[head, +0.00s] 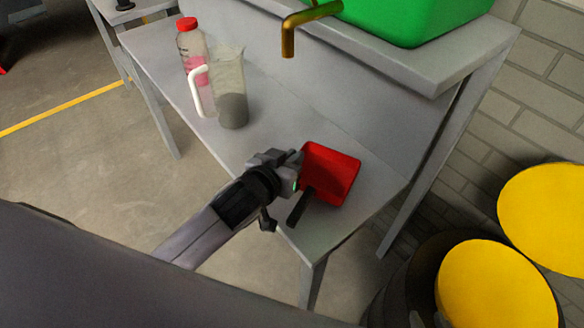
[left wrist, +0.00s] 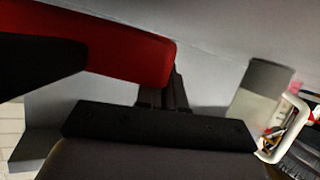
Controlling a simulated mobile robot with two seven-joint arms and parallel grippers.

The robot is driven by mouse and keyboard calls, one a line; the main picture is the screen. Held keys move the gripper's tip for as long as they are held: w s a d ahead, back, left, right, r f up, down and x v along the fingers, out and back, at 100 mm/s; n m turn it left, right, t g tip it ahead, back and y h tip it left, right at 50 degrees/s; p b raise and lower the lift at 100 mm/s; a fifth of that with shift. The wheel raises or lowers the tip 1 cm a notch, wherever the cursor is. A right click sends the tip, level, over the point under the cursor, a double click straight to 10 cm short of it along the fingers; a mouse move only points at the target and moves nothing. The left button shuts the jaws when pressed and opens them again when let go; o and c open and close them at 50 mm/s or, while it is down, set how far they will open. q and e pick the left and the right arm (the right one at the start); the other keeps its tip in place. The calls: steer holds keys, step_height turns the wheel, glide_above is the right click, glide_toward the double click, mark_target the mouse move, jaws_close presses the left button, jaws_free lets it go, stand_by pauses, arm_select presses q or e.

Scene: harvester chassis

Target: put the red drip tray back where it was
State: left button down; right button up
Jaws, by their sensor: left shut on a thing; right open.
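The red drip tray (head: 334,172) is at the near right corner of the grey bench, apparently on or just above its top; I cannot tell if it touches. A black handle-like bar (head: 300,207) juts from its near side. My left gripper (head: 297,163) is at the tray's left edge and is shut on it. In the left wrist view the red tray (left wrist: 130,50) fills the upper left, beside the dark fingers of my left gripper (left wrist: 163,93). The fingers' exact contact is partly hidden. My right gripper is not in view.
On the grey bench (head: 265,130) stand a clear jug (head: 229,85) with a white handle and a red-capped bottle (head: 193,50). A brass tap (head: 290,38) hangs above, below a green container (head: 420,18). Yellow-topped drums (head: 495,285) stand at right. The bench middle is clear.

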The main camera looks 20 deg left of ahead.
arm_select(q)
steer(key=shift+f, duration=1.4)
steer(key=shift+f, duration=0.2)
steer(key=c, duration=1.3)
jaws_free()
steer(key=shift+o, duration=0.2)
steer(key=shift+r, duration=0.2)
steer(key=v, duration=1.2)
